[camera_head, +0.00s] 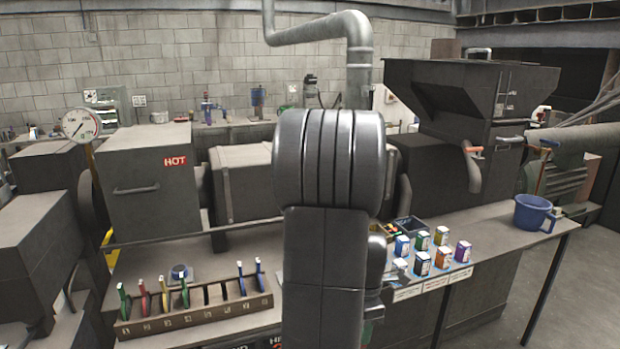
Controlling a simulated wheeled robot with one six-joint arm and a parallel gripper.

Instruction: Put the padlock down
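My arm rises through the middle of the view, and my gripper is not visible, so I cannot tell what it holds. Several small coloured blocks with pale labels, possibly padlocks, stand on the bench right of my arm. They include a blue one (402,246), an orange one (443,257) and a purple one (462,251). No padlock can be made out for certain. My arm hides part of the bench.
A slotted wooden rack (195,319) with several coloured upright pieces stands left of my arm. A small dark bin (409,226) sits behind the blocks. Bare bench lies between the blocks and bucket.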

